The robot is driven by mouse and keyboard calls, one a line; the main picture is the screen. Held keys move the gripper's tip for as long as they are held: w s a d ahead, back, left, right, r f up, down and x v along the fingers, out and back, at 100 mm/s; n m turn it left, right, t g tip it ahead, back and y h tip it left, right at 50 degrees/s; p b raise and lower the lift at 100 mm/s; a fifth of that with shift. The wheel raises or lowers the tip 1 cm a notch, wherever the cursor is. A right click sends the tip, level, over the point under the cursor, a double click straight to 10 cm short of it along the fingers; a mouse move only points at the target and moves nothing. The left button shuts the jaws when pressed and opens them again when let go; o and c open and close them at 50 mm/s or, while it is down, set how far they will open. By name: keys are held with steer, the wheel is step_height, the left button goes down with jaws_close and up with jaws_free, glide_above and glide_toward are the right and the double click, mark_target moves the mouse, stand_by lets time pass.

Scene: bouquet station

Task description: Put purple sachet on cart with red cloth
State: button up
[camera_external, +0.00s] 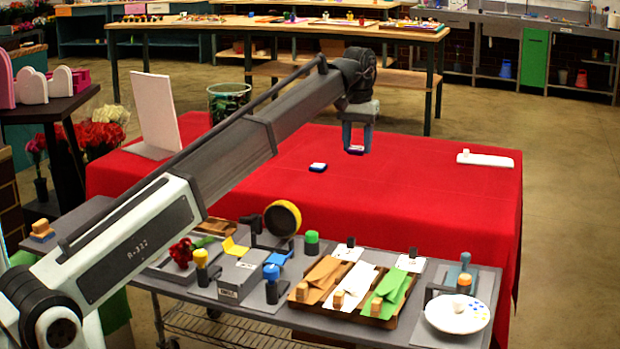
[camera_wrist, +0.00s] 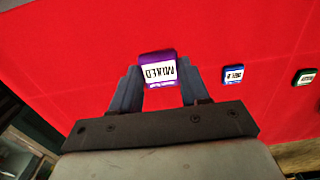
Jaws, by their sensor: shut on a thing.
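My gripper (camera_external: 356,146) is shut on the purple sachet (camera_external: 356,150) and holds it over the red cloth (camera_external: 430,210). In the wrist view the purple sachet (camera_wrist: 157,56), with a white label, sits between the two fingertips of my gripper (camera_wrist: 158,84). The red cloth (camera_wrist: 80,40) fills most of the wrist view below it. The cloth covers a large cart whose frame is hidden. I cannot tell exactly how high the sachet is above the cloth.
A blue sachet (camera_external: 318,167) lies on the cloth, also visible in the wrist view (camera_wrist: 233,75). A white strip (camera_external: 485,159) lies at the right and a white panel (camera_external: 154,112) stands at the left. A grey cart with envelopes (camera_external: 400,330) stands in front.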

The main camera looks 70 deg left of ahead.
mark_target(356, 191)
steer(key=shift+f, duration=4.9)
steer(key=shift+f, duration=0.15)
steer(key=o, duration=1)
step_height(356, 191, up, 12)
steer(key=shift+r, duration=0.15)
